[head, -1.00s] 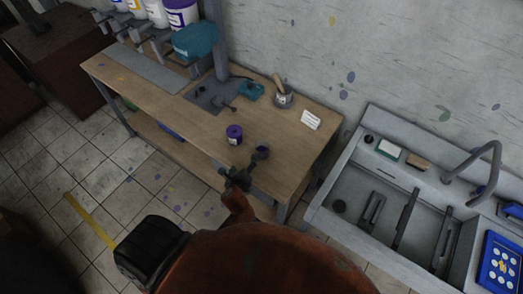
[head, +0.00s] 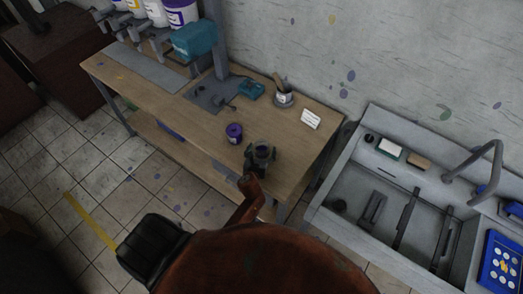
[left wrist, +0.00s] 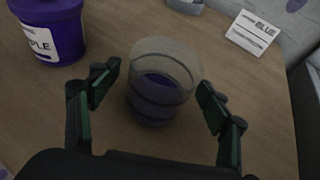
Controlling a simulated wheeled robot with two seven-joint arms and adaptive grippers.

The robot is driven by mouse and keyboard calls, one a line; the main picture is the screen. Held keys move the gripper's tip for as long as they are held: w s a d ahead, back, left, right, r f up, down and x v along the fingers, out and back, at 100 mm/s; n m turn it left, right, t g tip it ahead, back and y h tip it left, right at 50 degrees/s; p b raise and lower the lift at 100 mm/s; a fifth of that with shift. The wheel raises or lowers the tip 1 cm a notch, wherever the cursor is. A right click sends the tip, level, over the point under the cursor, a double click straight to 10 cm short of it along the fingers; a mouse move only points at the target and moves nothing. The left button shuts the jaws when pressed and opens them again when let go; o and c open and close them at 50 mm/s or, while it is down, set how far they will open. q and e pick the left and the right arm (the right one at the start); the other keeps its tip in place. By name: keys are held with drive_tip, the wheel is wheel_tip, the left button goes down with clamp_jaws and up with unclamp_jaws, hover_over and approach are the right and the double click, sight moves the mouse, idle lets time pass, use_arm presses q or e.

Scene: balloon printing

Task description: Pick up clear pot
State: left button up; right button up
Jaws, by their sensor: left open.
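The clear pot (left wrist: 160,85) stands upright on the wooden table in the left wrist view, with dark purple in its lower part. It also shows in the head view (head: 263,149), small and partly behind my gripper. My left gripper (head: 260,158) is at the pot, near the table's front edge. In the left wrist view its open fingers (left wrist: 158,88) stand on either side of the pot, with a gap on each side. My right gripper does not show.
A purple pot (head: 234,132) labelled "PLE" (left wrist: 50,30) stands left of the clear pot. A grey sink unit (head: 330,226) stands right of the table (head: 196,133).

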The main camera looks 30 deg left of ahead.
use_arm(q)
drive_tip(key=shift+w+a+f, duration=0.1)
drive_tip(key=shift+w+f, duration=0.1)
drive_tip(key=shift+w, duration=0.1)
drive_tip(key=shift+c, duration=0.3)
drive_tip(key=shift+r, duration=0.1)
drive_tip(key=c, duration=1.3)
